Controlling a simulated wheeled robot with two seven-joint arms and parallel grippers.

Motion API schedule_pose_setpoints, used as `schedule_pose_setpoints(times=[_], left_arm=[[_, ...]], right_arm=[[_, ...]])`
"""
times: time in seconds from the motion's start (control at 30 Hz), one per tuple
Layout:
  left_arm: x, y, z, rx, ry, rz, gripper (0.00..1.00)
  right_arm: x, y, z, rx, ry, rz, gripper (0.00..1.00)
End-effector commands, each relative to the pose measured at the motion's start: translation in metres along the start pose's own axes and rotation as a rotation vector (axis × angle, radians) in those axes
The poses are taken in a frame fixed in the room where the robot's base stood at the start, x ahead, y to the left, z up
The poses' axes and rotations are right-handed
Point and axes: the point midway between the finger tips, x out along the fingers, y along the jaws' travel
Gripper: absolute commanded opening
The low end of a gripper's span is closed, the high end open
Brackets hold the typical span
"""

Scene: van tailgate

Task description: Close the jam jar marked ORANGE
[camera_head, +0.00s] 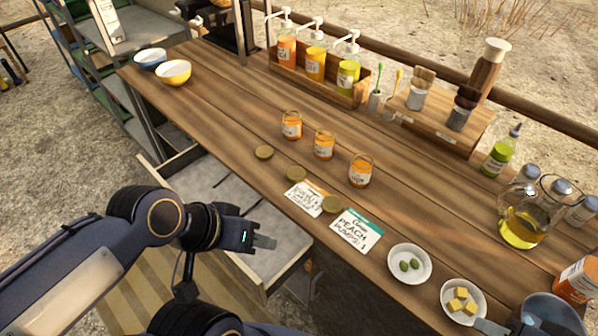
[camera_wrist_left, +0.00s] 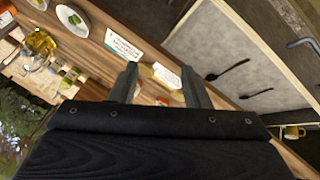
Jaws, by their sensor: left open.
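Three open glass jam jars with orange-coloured labels stand in a slanting row mid-counter in the head view: left jar (camera_head: 291,126), middle jar (camera_head: 324,146) and right jar (camera_head: 361,171). Their lettering is too small to tell which says ORANGE. Three round brown-gold lids lie in front of them: left lid (camera_head: 264,152), middle lid (camera_head: 297,173) and right lid (camera_head: 331,204). My left gripper (camera_head: 265,241) is open and empty, over the drawer area in front of the counter, apart from jars and lids. Its parted fingers (camera_wrist_left: 160,72) show in the left wrist view. My right gripper is not clearly visible.
An olive dish (camera_head: 409,264) and a cheese dish (camera_head: 462,300) are farther right. An open drawer (camera_head: 215,190) juts out below. A pump-bottle rack (camera_head: 330,85) stands behind.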

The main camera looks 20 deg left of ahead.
Motion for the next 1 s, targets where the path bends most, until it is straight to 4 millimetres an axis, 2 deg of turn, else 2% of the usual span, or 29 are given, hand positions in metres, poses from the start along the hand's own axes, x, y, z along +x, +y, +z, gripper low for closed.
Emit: schedule_pose_setpoints(times=[0.03, 0.17, 0.2, 0.27, 0.33, 0.47, 0.6, 0.7, 0.8, 0.9, 1.0], left_arm=[[-0.001, 0.0, -0.002, -0.006, -0.004, -0.003, 0.49], [-0.004, -0.003, -0.023, -0.077, -0.044, -0.035, 0.66], [-0.004, -0.005, -0.034, -0.118, -0.064, -0.053, 0.72], [-0.003, -0.008, -0.056, -0.195, -0.101, -0.092, 0.73], [0.003, -0.013, -0.087, -0.303, -0.141, -0.15, 0.73], [0.029, -0.021, -0.146, -0.523, -0.196, -0.277, 0.73], [0.074, -0.029, -0.196, -0.744, -0.216, -0.413, 0.73], [0.105, -0.035, -0.219, -0.873, -0.211, -0.495, 0.73], [0.13, -0.039, -0.233, -0.967, -0.199, -0.554, 0.73], [0.145, -0.042, -0.239, -1.025, -0.187, -0.588, 0.73], [0.151, -0.043, -0.242, -1.049, -0.181, -0.603, 0.73]], right_arm=[[0.0, 0.0, 0.0, 0.0, 0.0, 0.0, 0.36], [-0.001, -0.001, -0.001, 0.0, 0.0, 0.0, 0.36], [-0.001, -0.001, -0.001, 0.0, 0.0, 0.0, 0.36], [-0.002, -0.001, -0.001, 0.0, 0.0, 0.0, 0.36], [-0.003, -0.001, -0.002, 0.0, 0.0, 0.0, 0.36], [-0.004, -0.002, -0.002, 0.0, 0.0, 0.0, 0.36], [-0.006, -0.003, -0.003, 0.0, 0.0, 0.0, 0.36], [-0.006, -0.003, -0.003, 0.0, 0.0, 0.0, 0.36], [-0.007, -0.003, -0.004, 0.0, 0.0, 0.0, 0.36], [-0.007, -0.003, -0.004, 0.0, 0.0, 0.0, 0.36], [-0.007, -0.003, -0.004, 0.0, 0.0, 0.0, 0.36]])
